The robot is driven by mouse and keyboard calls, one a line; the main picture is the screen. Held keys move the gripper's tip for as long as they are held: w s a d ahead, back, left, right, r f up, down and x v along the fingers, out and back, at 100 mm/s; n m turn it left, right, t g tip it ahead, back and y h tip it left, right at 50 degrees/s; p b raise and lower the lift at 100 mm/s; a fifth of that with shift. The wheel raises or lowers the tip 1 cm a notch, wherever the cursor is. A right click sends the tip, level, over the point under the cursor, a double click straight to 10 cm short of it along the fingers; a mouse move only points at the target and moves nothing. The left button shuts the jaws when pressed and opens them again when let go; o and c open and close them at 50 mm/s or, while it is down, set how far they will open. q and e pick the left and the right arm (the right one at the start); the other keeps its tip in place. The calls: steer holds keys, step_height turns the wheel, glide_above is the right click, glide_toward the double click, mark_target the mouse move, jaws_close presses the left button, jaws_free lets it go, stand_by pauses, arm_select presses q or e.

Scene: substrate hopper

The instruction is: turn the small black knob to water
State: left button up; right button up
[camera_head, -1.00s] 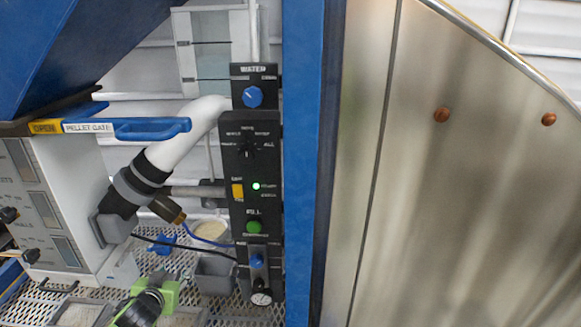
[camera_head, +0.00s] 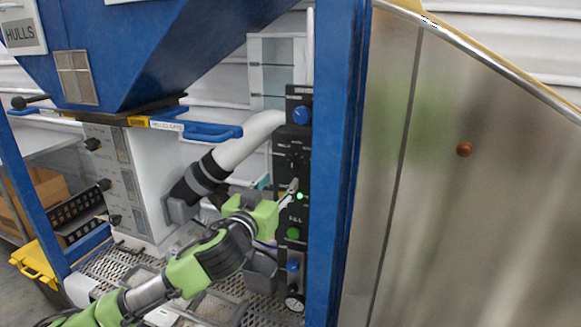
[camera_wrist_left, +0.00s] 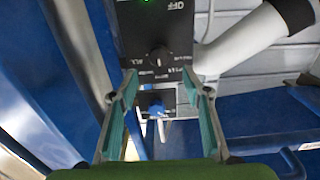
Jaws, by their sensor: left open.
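The small black knob (camera_head: 292,157) is on the upper part of the black control panel (camera_head: 286,170), below the blue water knob (camera_head: 301,115). Its setting is too small to read. The black knob (camera_wrist_left: 158,57) also shows in the left wrist view, where the panel appears upside down. My left gripper (camera_head: 292,188) is in front of the panel, a little below the black knob, beside the green light. In the left wrist view the left gripper (camera_wrist_left: 160,76) is open and empty, its two fingers apart with the knob showing beyond their tips. My right gripper is not in view.
A white pipe (camera_head: 250,138) with a black and grey coupling (camera_head: 205,172) is left of the panel. A blue post (camera_head: 334,170) stands close on its right, beside a metal wall (camera_head: 460,220). A blue gate handle (camera_head: 212,132) juts out at the upper left. A green button (camera_head: 293,233) sits lower.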

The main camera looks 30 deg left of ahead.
mark_target(292, 168)
arm_select(q)
steer(key=p+x, duration=0.2)
steer(key=x, duration=0.5)
steer(key=shift+w+r, duration=0.1)
steer(key=shift+w, duration=0.15)
steer(key=shift+w+p, duration=0.3)
steer(key=shift+w, duration=0.1)
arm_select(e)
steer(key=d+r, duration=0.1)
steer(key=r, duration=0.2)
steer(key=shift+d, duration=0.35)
arm_select(q)
steer(key=c, duration=0.9)
steer(key=shift+c, duration=0.9)
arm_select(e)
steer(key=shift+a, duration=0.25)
